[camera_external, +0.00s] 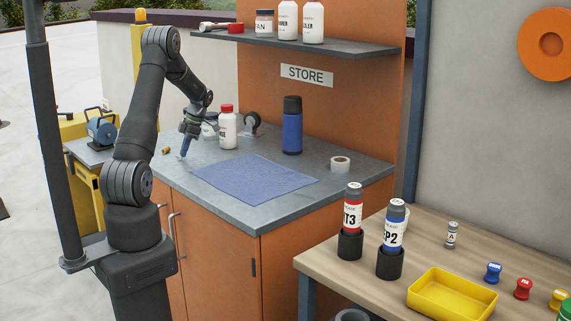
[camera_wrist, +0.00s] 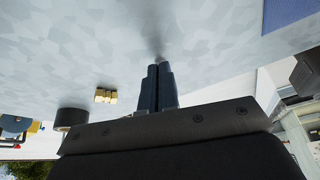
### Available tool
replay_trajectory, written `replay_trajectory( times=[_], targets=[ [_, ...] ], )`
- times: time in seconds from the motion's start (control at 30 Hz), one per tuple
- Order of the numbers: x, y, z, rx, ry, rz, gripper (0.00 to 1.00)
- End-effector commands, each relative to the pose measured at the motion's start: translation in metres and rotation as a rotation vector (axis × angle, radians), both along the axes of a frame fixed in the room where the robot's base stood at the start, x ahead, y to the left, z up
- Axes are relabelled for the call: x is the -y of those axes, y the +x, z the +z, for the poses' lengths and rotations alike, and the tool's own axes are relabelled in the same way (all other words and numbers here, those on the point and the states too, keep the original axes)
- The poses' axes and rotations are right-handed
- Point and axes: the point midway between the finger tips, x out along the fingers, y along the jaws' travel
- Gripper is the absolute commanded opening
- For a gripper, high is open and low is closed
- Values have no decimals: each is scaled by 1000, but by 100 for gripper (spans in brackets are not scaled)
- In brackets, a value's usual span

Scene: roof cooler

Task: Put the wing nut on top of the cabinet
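The orange cabinet has a grey top (camera_external: 292,203), which fills much of the wrist view (camera_wrist: 70,40). My gripper (camera_external: 183,157) points down low over the left part of this top. In the wrist view its two dark fingers (camera_wrist: 158,70) are close together, with only a thin dark line between them. I see nothing held there. A small brass-coloured piece (camera_external: 166,151) lies on the top just left of my gripper, and it shows apart from the fingers in the wrist view (camera_wrist: 105,96). It is too small to tell whether it is the wing nut. No other wing nut is clear.
A blue cloth (camera_external: 255,180) lies on the grey top. A white red-capped bottle (camera_external: 227,128), a blue flask (camera_external: 292,126) and a tape roll (camera_external: 340,164) stand around it. A dark cylinder (camera_wrist: 72,118) is near the brass piece. A shelf (camera_external: 300,44) hangs above.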

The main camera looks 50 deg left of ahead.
Motion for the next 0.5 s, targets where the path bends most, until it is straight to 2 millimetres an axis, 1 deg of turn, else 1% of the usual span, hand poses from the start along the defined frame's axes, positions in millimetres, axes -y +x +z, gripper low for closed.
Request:
replay_trajectory(
  times=[0.1, 0.13, 0.23, 0.5],
  targets=[
    [0, 0, -3, 0, -1, 0, 0],
    [0, 0, -3, 0, 0, 0, 3],
    [0, 0, -3, 0, 0, 0, 23],
    [0, 0, -3, 0, 0, 0, 23]
  ],
)
